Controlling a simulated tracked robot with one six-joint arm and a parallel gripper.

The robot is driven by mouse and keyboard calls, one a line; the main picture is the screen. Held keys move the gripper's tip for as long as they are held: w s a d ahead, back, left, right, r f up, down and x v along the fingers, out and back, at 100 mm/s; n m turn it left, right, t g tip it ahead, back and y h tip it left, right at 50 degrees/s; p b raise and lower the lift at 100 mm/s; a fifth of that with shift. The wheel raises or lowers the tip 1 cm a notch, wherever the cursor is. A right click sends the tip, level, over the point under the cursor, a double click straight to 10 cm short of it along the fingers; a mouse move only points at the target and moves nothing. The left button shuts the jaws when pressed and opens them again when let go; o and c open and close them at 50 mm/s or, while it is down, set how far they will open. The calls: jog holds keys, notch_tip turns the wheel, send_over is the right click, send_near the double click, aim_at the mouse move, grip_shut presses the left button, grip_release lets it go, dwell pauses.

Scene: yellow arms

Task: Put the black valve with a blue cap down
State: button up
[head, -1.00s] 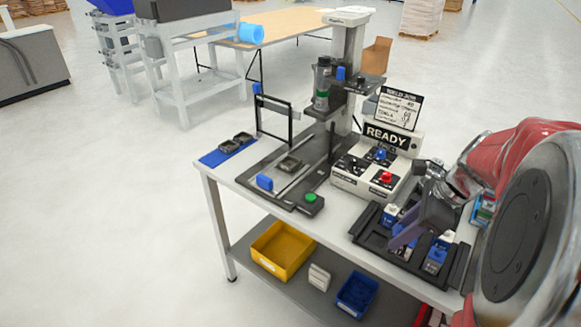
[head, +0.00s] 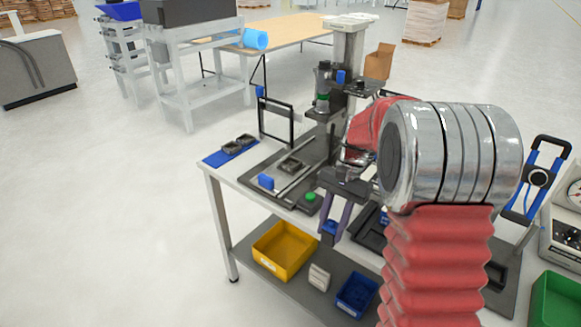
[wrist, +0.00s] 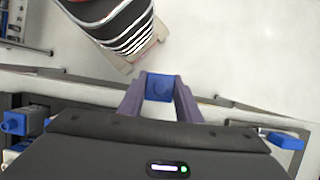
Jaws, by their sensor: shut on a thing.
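My gripper (head: 332,230) points down with its purple fingers shut on the black valve with a blue cap (head: 329,227). Only the valve's blue part shows in the head view; its black body cannot be made out. In the wrist view the blue cap (wrist: 160,88) sits between the two fingertips. The gripper hangs near the front edge of the white table (head: 221,184), in front of the dark press base with the green button (head: 311,197). I cannot tell its exact height.
A blue mat (head: 224,155) with dark parts lies at the table's left end. A press column (head: 346,60) stands behind. A yellow bin (head: 284,258) and a blue bin (head: 357,294) sit on the lower shelf. My arm hides the table's right part.

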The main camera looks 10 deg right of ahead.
jog(key=w+a+f+n+g+h, duration=0.1)
jog(key=w+a+f+n+h, duration=0.2)
jog(key=w+a+n, duration=0.5)
jog(key=shift+a+f+n+g, duration=0.35)
jog(key=shift+f+n, duration=0.25)
jog(key=shift+n, duration=0.4)
jog(key=shift+s, duration=0.15)
